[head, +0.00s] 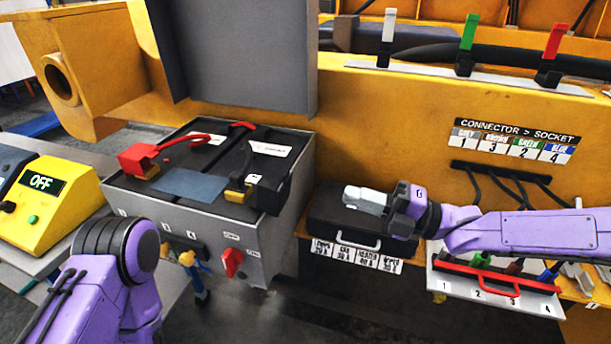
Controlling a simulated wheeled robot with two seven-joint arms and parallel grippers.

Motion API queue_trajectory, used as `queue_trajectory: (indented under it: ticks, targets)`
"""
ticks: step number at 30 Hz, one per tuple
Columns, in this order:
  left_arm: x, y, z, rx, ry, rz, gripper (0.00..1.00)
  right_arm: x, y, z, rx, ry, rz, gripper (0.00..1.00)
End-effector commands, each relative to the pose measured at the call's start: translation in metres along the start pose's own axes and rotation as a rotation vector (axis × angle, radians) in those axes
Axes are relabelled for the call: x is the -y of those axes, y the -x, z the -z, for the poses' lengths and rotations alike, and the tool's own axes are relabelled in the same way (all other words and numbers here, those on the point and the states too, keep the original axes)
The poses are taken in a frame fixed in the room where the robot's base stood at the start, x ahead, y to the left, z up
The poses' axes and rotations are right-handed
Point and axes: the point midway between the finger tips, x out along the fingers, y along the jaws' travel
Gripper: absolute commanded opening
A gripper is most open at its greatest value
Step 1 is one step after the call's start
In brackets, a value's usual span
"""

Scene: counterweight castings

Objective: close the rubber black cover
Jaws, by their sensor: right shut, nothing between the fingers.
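A black box with a flat dark lid and a pale handle (345,222) sits at the middle, above a row of fuse labels; its lid looks down. On the grey battery box, a black flap-like piece (267,182) stands beside a brass-coloured clamp (238,193) with a black cable. I cannot tell for certain which of these is the rubber black cover. My right gripper (352,197) is shut and empty, over the fuse box lid and right of the battery box; I cannot tell whether it touches the lid. Only my left arm shows at lower left; its gripper is out of sight.
The battery box (225,235) carries a red terminal clamp (138,158) and a red switch (232,262). A grey panel (235,50) stands upright behind it. A yellow OFF unit (45,205) is at left. A connector board (495,290) sits below my right arm.

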Motion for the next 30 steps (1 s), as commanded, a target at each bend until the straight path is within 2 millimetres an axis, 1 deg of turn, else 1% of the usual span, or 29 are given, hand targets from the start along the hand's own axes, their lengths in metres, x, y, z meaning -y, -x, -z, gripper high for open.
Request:
queue_trajectory:
  ticks: [1, 9, 12, 15, 20, 26, 27, 30]
  targets:
    - [0.001, 0.008, 0.003, 0.0, 0.0, 0.0, 0.59, -0.003, -0.012, 0.0, -0.003, -0.003, 0.004, 0.0]
    - [0.003, 0.029, 0.012, 0.0, 0.0, 0.0, 0.59, -0.003, -0.07, 0.001, -0.002, -0.008, 0.003, 0.0]
    - [0.004, 0.039, 0.016, 0.0, 0.0, 0.0, 0.59, -0.003, -0.087, 0.001, -0.001, -0.008, 0.003, 0.0]
    - [0.004, 0.044, 0.018, 0.0, 0.0, 0.0, 0.59, -0.002, -0.099, 0.0, 0.0, -0.006, 0.002, 0.0]
    - [0.004, 0.045, 0.019, 0.0, 0.0, 0.0, 0.59, 0.0, -0.106, 0.0, 0.001, -0.005, 0.001, 0.0]
    - [0.004, 0.044, 0.018, 0.0, 0.0, 0.0, 0.59, 0.001, -0.106, 0.0, 0.001, -0.004, 0.001, 0.0]
    - [0.003, 0.044, 0.018, 0.001, -0.001, -0.002, 0.59, 0.0, -0.102, -0.002, 0.003, -0.004, 0.0, 0.0]
    - [0.004, 0.044, 0.018, 0.0, 0.0, 0.0, 0.59, 0.001, -0.105, -0.001, 0.001, -0.005, 0.001, 0.0]
